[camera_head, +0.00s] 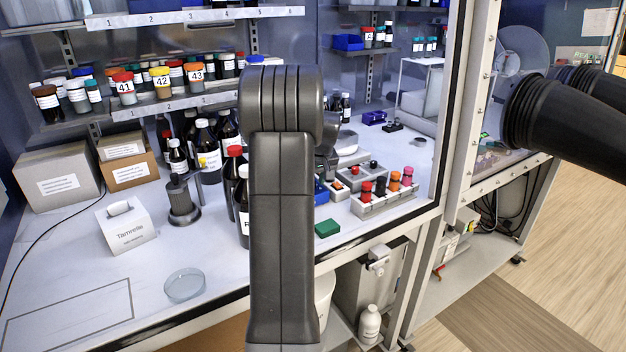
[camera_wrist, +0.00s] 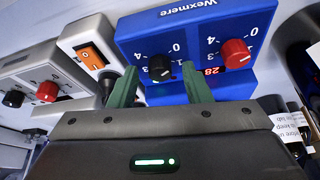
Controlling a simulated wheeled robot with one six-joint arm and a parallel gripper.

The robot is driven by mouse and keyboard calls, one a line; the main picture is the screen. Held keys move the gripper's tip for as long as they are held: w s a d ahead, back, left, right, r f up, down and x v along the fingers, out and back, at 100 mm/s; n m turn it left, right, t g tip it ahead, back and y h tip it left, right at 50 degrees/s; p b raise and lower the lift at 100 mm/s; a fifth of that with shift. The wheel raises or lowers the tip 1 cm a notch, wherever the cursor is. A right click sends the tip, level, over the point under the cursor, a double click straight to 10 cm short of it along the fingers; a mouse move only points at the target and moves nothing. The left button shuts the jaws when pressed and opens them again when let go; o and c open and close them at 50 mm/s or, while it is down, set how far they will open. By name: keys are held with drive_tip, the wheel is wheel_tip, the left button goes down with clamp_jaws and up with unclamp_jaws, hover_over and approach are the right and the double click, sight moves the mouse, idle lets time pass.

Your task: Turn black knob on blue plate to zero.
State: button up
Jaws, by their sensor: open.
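The blue plate (camera_wrist: 135,38), marked "Wexmere", fills the upper middle of the wrist view. It carries a black knob (camera_wrist: 160,67) on the left and a red knob (camera_wrist: 236,53) on the right, each with a printed number scale. A 0 shows at the upper right of the black knob. Its light pointer mark is too small to read surely. My gripper (camera_wrist: 159,72) is open, its green fingers on either side of the black knob; I cannot tell whether they touch it. In the head view a bit of blue (camera_head: 321,192) shows beside my arm, which hides the rest.
Left of the blue plate, a grey unit has an orange rocker switch (camera_wrist: 91,55), and another panel has a black knob (camera_wrist: 13,98) and a red knob (camera_wrist: 47,91). In the head view, a green block (camera_head: 327,228) and a rack of colour-capped vials (camera_head: 385,203) stand close by.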

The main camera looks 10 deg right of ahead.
drive_tip(key=b+v, duration=0.1)
drive_tip(key=v, duration=1.3)
drive_tip(key=shift+f, duration=0.15)
drive_tip(key=p+x, duration=0.1)
drive_tip(key=x, duration=1.3)
drive_tip(key=shift+r, duration=0.2)
